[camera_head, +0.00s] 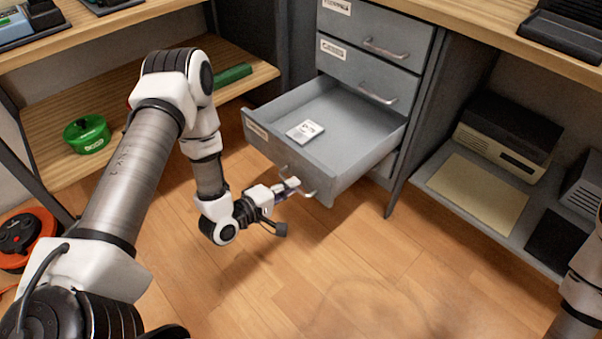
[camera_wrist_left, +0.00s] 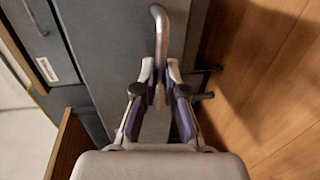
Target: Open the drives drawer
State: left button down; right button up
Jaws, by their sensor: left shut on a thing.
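The lowest drawer in view (camera_head: 272,149) of the grey cabinet stands pulled well out, with a small white labelled item (camera_head: 305,131) inside. Its front label is too small to read, so I cannot confirm it is the drives drawer. My left gripper (camera_head: 291,186) is at the drawer's front, shut on its metal handle (camera_head: 311,193). In the left wrist view the fingers (camera_wrist_left: 160,80) close on both sides of the handle (camera_wrist_left: 160,28). My right gripper is out of view; only part of that arm shows at the right edge.
Two shut drawers (camera_head: 369,67) with handles sit above the open one. A shelf at left holds a green round container (camera_head: 87,134). A shelf at right holds a beige box (camera_head: 508,137). An orange reel (camera_head: 24,236) lies at far left. The wooden floor in front is clear.

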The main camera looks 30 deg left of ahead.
pick_arm(q)
jog(key=shift+s+a, duration=0.1)
jog(key=shift+s, duration=0.2)
jog(key=c, duration=1.2)
grip_release()
jog(key=shift+c, duration=0.2)
jog(key=v, duration=1.2)
